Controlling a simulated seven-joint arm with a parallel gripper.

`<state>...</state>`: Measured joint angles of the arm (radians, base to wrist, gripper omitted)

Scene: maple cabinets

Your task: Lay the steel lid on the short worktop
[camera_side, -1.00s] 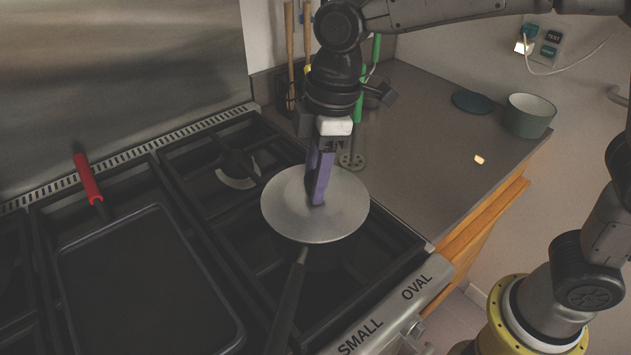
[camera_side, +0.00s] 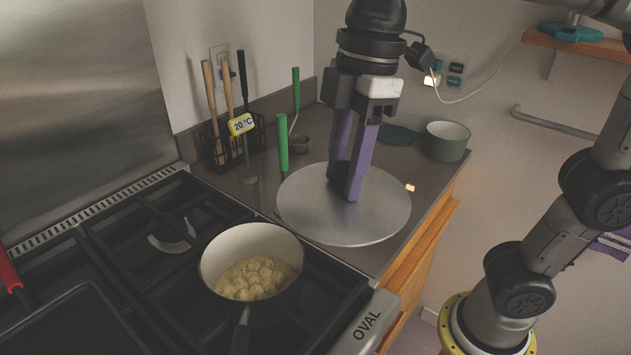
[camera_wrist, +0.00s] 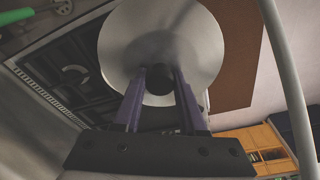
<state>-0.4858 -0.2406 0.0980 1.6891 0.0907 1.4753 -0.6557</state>
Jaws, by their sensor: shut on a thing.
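The steel lid (camera_side: 310,212) is a round grey disc, seen over the short worktop (camera_side: 235,190) right of the stove. My gripper (camera_side: 350,185) has purple fingers and is shut on the lid's dark knob. I cannot tell whether the lid touches the worktop or hangs a little above it. In the wrist view the lid (camera_wrist: 200,45) fills the top middle, with its black knob between the fingertips of my gripper (camera_wrist: 158,80). The lid hides part of the worktop.
An uncovered pot (camera_side: 212,262) with pale round food stands on the stove. Green-handled utensils (camera_side: 282,140) and a utensil rack (camera_side: 222,150) are behind the lid. A green bowl (camera_side: 446,143) and a dark teal disc (camera_side: 398,135) sit at the worktop's far right.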

